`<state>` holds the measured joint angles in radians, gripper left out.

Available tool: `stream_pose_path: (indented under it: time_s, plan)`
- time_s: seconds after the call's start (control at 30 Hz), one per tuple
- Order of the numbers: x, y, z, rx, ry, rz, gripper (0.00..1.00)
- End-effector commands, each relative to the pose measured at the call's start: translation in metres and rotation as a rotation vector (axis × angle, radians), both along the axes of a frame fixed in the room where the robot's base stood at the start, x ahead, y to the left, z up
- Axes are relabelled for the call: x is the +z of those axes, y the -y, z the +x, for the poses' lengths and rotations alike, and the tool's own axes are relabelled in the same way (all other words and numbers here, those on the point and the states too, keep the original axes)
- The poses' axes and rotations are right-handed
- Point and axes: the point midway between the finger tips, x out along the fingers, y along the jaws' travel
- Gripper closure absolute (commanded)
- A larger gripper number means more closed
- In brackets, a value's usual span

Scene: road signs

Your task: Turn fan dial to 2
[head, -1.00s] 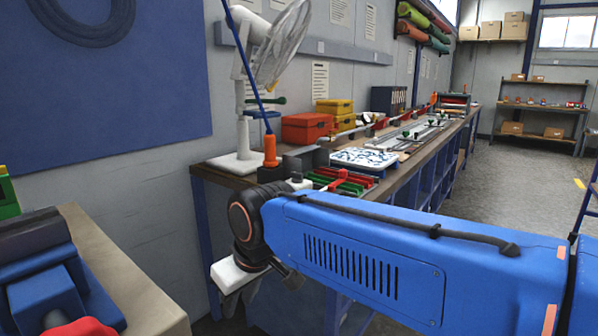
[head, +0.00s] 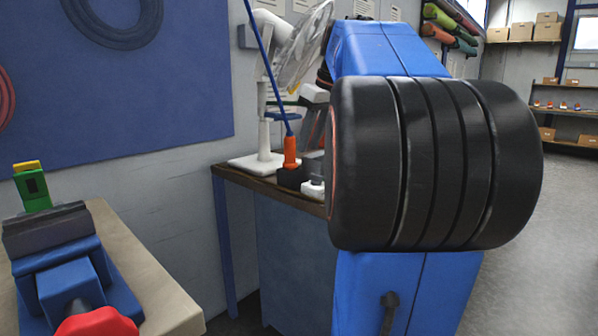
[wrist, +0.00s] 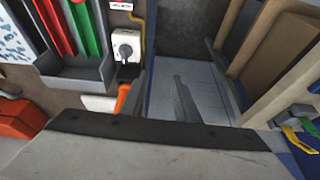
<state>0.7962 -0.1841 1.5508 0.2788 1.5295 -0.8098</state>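The white fan stands on the bench in the head view, with its base (head: 258,163) near the bench's left end. Its wire cage shows at the top, partly cut off and partly hidden by my arm. A small blue part and a green part show on or near its post. I cannot make out the dial or its numbers. My gripper (wrist: 163,92) shows in the wrist view pointing down, with two grey fingers apart and nothing seen between them. In the head view my arm hides most of it; it is near the fan's right side.
An orange plug or handle (head: 290,152) with a blue cord stands beside the fan base. A white socket (wrist: 127,45) and red and green strips in a grey tray (wrist: 78,80) show in the wrist view. A blue vise (head: 68,275) sits on the left bench.

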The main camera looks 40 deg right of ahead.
Motion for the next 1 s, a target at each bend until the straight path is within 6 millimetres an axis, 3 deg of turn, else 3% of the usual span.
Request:
stream_pose_path:
  time_s: [0.03,0.2,0.33,0.47,0.67,1.0]
  plan:
    - [0.009,0.021,-0.001,-0.003,0.004,-0.001,0.72]
    - [0.032,0.068,-0.009,0.022,0.015,-0.006,0.72]
    - [0.042,0.086,-0.014,0.034,0.022,-0.008,0.72]
    - [0.042,0.091,-0.014,0.041,0.023,-0.010,0.72]
    - [0.022,0.090,-0.006,0.041,0.023,-0.008,0.72]
    - [-0.033,0.087,0.017,0.041,0.022,-0.007,0.72]
